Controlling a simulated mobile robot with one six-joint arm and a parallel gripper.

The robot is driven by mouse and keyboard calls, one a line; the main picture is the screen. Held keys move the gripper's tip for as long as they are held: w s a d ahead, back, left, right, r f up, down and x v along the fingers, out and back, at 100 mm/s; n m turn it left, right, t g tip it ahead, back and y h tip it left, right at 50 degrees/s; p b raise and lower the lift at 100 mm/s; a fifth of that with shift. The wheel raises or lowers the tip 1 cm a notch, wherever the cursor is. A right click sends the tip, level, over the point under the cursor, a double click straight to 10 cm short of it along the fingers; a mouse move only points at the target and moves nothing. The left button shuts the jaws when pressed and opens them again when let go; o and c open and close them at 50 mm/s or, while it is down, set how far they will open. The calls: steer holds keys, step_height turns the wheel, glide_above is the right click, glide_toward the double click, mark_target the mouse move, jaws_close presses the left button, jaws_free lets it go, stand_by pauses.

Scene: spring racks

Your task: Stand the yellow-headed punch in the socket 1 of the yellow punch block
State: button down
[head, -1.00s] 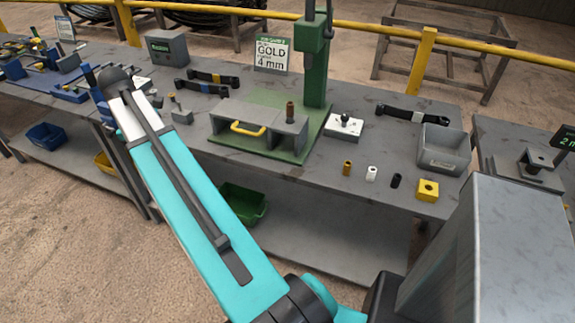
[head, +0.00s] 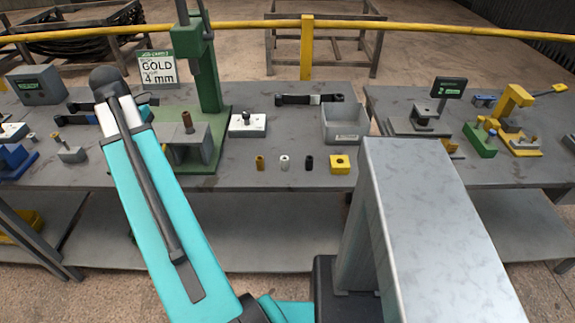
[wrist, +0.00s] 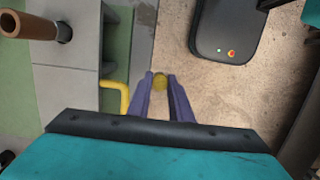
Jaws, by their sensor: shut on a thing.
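In the wrist view my gripper (wrist: 160,88) is shut on the yellow-headed punch (wrist: 160,80). Only its round yellow head shows, between the fingertips, with floor behind it; its shaft is hidden. In the head view my arm reaches up at the left and the gripper is not visible. A small yellow block (head: 340,163) with a dark hole in its top sits near the front edge of the bench. A taller yellow fixture (head: 515,100) stands on the right bench. I cannot tell which of these is the yellow punch block, and no socket numbers are readable.
A green press (head: 208,75) stands behind a grey fixture (head: 200,140) on the middle bench (head: 250,176). Brown, white and black cylinders (head: 284,162) stand left of the yellow block. A grey bin (head: 345,125) is behind it. A gap separates the two benches.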

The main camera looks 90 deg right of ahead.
steer(key=s+m+y+b, duration=0.1)
steer(key=s+m+b, duration=0.3)
steer(key=s, duration=4)
steer(key=shift+s+a+f+m, duration=0.15)
steer(key=shift+a+f+m, duration=0.05)
steer(key=shift+f+m, duration=0.1)
